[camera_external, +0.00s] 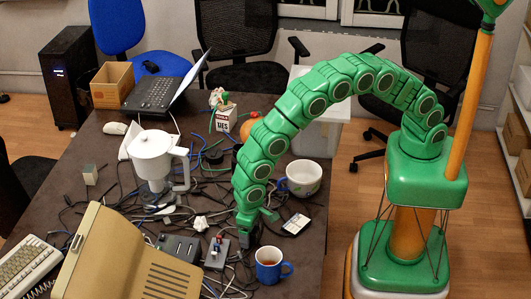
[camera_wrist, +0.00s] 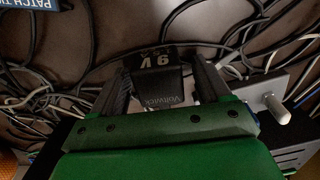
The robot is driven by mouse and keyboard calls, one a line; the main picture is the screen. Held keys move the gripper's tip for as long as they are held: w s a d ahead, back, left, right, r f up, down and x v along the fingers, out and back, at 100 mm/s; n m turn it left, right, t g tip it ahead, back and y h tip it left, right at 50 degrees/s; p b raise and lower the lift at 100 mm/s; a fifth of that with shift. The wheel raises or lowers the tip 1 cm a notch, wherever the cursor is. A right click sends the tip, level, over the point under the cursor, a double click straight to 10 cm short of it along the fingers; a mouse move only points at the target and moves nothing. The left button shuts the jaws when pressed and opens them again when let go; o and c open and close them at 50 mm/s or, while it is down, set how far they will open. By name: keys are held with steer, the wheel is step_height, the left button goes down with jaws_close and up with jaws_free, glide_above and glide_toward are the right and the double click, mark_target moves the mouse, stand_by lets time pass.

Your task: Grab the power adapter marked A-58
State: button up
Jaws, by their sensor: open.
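A black power adapter (camera_wrist: 158,84) shows in the wrist view, with upside-down print reading "9V" and "Voltwick". In the external view my gripper (camera_external: 244,238) points down at the cluttered table (camera_external: 88,142), and the adapter is not clearly visible there.
Many loose cables (camera_wrist: 75,65) surround the adapter. A grey switch box (camera_wrist: 262,100) with a light knob lies right of the gripper in the wrist view.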

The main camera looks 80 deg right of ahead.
steer(key=shift+c, duration=0.2)
steer(key=c, duration=1.1)
steer(key=shift+r, duration=0.15)
